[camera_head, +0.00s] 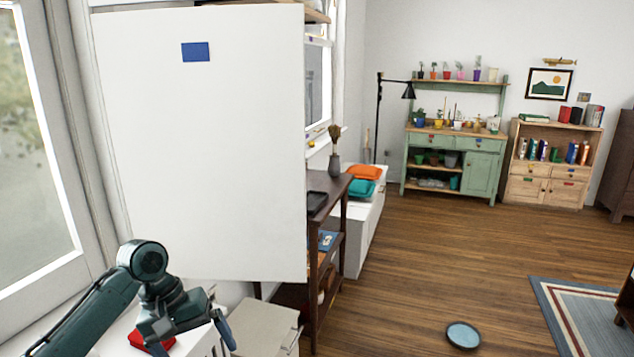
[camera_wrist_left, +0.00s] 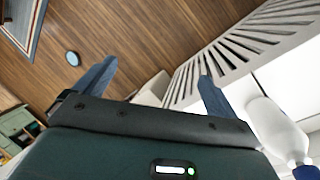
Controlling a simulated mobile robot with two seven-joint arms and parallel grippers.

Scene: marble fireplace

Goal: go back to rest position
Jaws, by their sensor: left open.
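My left arm reaches in from the lower left of the head view. Its gripper (camera_head: 190,338) hangs low, above a white surface beside the window. In the left wrist view the two blue fingers of the left gripper (camera_wrist_left: 157,80) stand wide apart, with nothing between them. My right gripper shows in neither view.
A large white panel (camera_head: 205,150) with a blue square stands close beyond my left arm. A red item (camera_head: 150,341) lies by the gripper. A white bottle (camera_wrist_left: 275,122) is beside the right finger. A dark shelf (camera_head: 330,200) stands behind the panel; wooden floor (camera_head: 420,260) is mostly clear.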

